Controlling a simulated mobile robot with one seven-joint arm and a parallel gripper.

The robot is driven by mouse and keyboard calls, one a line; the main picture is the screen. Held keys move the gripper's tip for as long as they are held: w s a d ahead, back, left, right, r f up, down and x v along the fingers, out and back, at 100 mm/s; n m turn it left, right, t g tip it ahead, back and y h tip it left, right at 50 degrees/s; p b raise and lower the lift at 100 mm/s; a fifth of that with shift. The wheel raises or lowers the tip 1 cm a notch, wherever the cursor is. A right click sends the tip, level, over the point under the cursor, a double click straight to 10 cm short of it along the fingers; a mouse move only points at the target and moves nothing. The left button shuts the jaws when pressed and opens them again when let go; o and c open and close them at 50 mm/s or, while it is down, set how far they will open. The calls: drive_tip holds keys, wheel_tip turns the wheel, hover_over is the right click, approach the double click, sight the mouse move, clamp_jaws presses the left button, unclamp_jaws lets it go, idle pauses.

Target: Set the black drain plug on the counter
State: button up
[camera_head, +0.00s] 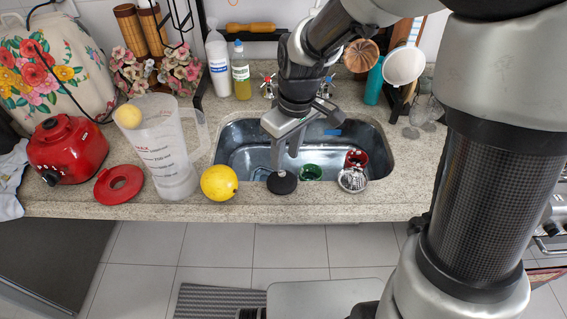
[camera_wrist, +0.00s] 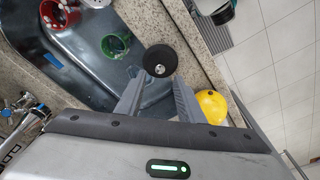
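The black drain plug (camera_head: 282,184) is a round disc at the front rim of the sink, by the counter (camera_head: 330,207). In the wrist view the plug (camera_wrist: 160,60) shows a small metal knob and lies just beyond my fingertips. My gripper (camera_head: 284,164) points down above the plug, its two fingers apart. In the wrist view my gripper (camera_wrist: 159,83) has a clear gap between the fingers, with nothing held. Whether the plug rests wholly on the counter or partly over the sink edge, I cannot tell.
A yellow fruit (camera_head: 219,183) sits left of the plug, beside a clear measuring jug (camera_head: 166,150). The sink (camera_head: 240,150) holds a green item (camera_head: 311,172) and a red one (camera_head: 356,158). A metal strainer (camera_head: 352,180) is at its front right. The front counter strip is narrow.

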drive_tip(key=s+d+r+m+t, duration=0.1)
drive_tip(key=s+d+r+m, duration=0.15)
drive_tip(key=r, duration=0.35)
drive_tip(key=s+d+r+m+t, duration=0.1)
drive_tip(key=s+d+r, duration=0.25)
drive_tip(key=r, duration=0.35)
drive_tip(key=s+d+r+m+t+h, duration=0.1)
drive_tip(key=s+d+r+m+t, duration=0.1)
drive_tip(key=s+d+m, duration=0.3)
drive_tip(key=s+r, duration=0.1)
drive_tip(key=s, duration=0.3)
drive_tip(key=shift+s+d, duration=0.35)
